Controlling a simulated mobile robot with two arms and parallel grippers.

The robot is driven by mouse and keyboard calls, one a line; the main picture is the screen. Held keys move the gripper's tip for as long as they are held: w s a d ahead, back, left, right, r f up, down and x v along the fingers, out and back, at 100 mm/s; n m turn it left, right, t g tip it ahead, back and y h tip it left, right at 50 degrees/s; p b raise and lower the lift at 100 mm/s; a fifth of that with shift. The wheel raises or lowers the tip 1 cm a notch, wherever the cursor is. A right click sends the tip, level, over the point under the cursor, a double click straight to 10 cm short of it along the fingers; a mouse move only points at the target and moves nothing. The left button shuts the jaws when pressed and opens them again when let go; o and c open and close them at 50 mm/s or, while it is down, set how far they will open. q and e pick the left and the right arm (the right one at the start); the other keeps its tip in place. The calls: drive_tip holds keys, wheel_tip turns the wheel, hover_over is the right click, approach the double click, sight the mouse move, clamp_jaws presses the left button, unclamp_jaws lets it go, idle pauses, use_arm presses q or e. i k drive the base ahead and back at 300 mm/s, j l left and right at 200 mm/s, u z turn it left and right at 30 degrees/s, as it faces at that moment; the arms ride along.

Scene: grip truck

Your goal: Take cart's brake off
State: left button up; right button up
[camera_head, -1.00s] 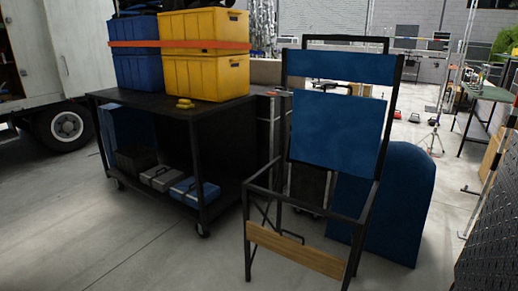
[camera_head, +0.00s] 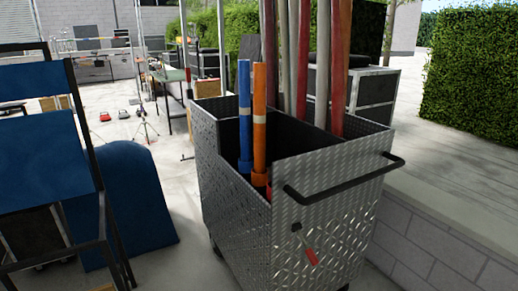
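A metal diamond-plate cart (camera_head: 235,215) stands in the middle of the head view, its near end facing me. A small lever with a red grip (camera_head: 311,256) is mounted on that end panel and slants down to the right. I take it to be the brake. A black push handle (camera_head: 345,185) sticks out above it. The cart's wheels are mostly hidden under its body. Neither of my grippers is in view.
Blue and orange poles (camera_head: 259,125) and taller red and grey poles (camera_head: 341,70) rise from the cart. A blue folding chair (camera_head: 45,150) stands at the left. A low block wall (camera_head: 430,250) runs along the right.

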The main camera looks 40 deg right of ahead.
sight(296, 228)
drive_tip(key=z, duration=1.85)
